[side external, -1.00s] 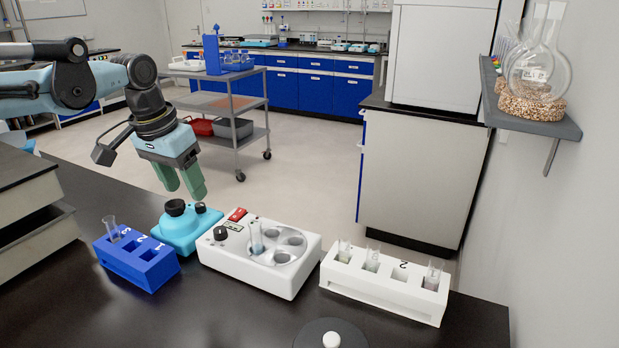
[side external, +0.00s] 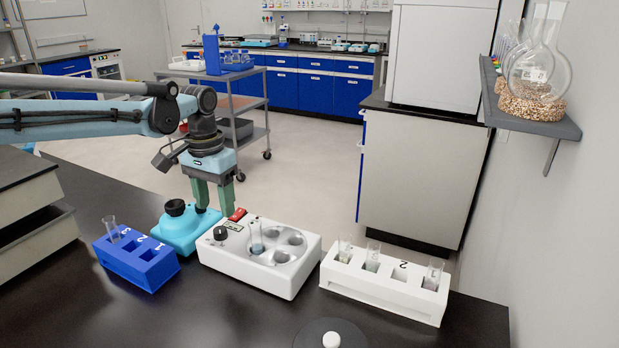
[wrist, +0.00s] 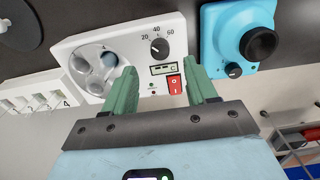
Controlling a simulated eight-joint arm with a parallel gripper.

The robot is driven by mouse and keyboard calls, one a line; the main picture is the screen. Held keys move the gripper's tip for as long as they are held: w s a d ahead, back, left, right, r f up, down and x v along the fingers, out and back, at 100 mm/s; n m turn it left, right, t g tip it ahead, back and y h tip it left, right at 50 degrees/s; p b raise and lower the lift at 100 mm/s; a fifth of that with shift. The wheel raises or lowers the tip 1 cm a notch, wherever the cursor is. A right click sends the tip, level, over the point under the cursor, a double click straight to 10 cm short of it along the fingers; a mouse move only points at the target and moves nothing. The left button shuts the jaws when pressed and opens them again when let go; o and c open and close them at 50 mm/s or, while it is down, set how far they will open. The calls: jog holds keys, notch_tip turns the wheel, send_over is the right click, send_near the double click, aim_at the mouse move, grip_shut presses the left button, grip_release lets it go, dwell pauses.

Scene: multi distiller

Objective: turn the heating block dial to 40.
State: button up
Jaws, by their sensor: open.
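The white heating block (side external: 262,280) stands on the black bench. Its black dial (side external: 220,233) is at its left end and shows clearly in the wrist view (wrist: 159,48), with the marks 20, 40 and 60 around it. I cannot tell exactly where the pointer stands. A red switch (wrist: 174,84) and a small display lie beside the dial. My gripper (side external: 213,207) is open and empty, pointing down above and behind the dial end. In the wrist view its green fingers (wrist: 162,75) lie either side of the switch area, apart from the dial.
A light blue device with a black top (side external: 180,230) stands close left of the block. A blue rack (side external: 140,265) with a tube is farther left. A white rack (side external: 385,297) with several tubes stands right. A tube (side external: 257,238) sits in the block. The front bench is mostly clear.

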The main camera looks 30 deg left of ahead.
aim_at(220, 229)
jog(key=shift+f, duration=3.05)
jog(key=c, duration=1.1)
jog(key=shift+o, duration=0.2)
jog(key=shift+m, duration=0.4)
jog(key=m, duration=0.3)
jog(key=shift+m, duration=2.5)
